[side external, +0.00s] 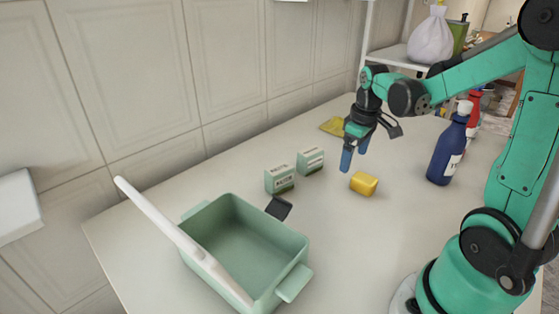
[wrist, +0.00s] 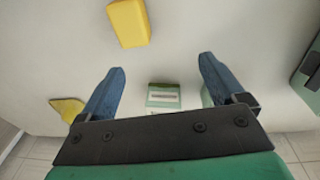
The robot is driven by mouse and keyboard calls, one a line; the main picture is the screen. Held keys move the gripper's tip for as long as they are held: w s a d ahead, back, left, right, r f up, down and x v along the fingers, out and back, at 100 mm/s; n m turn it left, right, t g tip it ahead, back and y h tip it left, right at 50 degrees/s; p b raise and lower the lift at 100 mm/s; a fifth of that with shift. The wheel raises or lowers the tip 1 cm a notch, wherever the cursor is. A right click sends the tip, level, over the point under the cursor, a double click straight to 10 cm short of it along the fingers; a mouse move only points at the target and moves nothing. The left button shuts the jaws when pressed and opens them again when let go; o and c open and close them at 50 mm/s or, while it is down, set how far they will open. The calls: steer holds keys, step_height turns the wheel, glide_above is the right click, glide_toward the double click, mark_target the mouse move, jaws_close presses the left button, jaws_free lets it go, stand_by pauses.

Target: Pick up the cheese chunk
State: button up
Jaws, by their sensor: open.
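The cheese chunk (side external: 364,183) is a small yellow block lying on the pale counter. In the wrist view the cheese chunk (wrist: 128,23) is near the top edge, ahead of my fingers and left of centre. My gripper (side external: 354,159) is above the counter, just behind and to the left of the cheese in the side view, with its blue fingertips pointing down. In the wrist view my gripper (wrist: 162,75) has its two blue fingers wide apart with nothing held between them.
Two small green-and-white boxes (side external: 280,178) (side external: 310,161) stand left of the gripper. A dark flat item (side external: 278,207) lies by a green bin (side external: 296,247) with a white bar across it. A blue bottle (side external: 449,148) stands right of the cheese. A yellow cloth-like piece (side external: 333,126) lies behind.

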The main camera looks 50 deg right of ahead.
mark_target(365, 178)
steer(key=shift+g+y, duration=0.4)
steer(key=shift+g, duration=0.2)
steer(key=d+f, duration=0.1)
steer(key=s+d, duration=0.1)
steer(key=d+f, duration=0.1)
steer(key=shift+s+d+f, duration=0.3)
steer(key=shift+s+d, duration=0.1)
steer(key=shift+f, duration=2.8)
jaws_close()
steer(key=shift+r, duration=0.1)
